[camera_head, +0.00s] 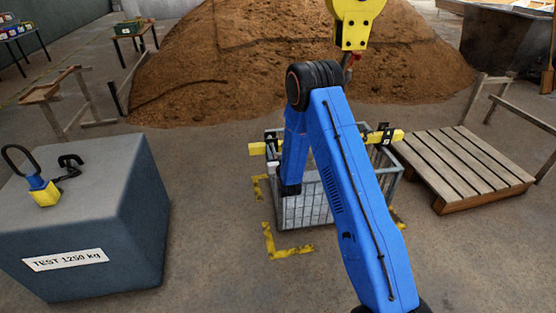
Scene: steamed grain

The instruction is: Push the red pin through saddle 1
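A yellow beam (397,136) lies across the wire cage (306,208), partly hidden by my arm. A black bracket (383,131) stands on its right part, and another dark fitting (271,138) shows on the left. I cannot tell which is saddle 1. I cannot make out a red pin at either. A small red part (354,58) shows by the hanging yellow hook block (352,22); I cannot tell what it is. My arm bends down over the cage's left side. My gripper's fingers cannot be made out at its dark lower end.
A wooden pallet (465,165) lies right of the cage. Yellow floor marks (285,250) surround the cage. A brown heap (235,65) fills the back.

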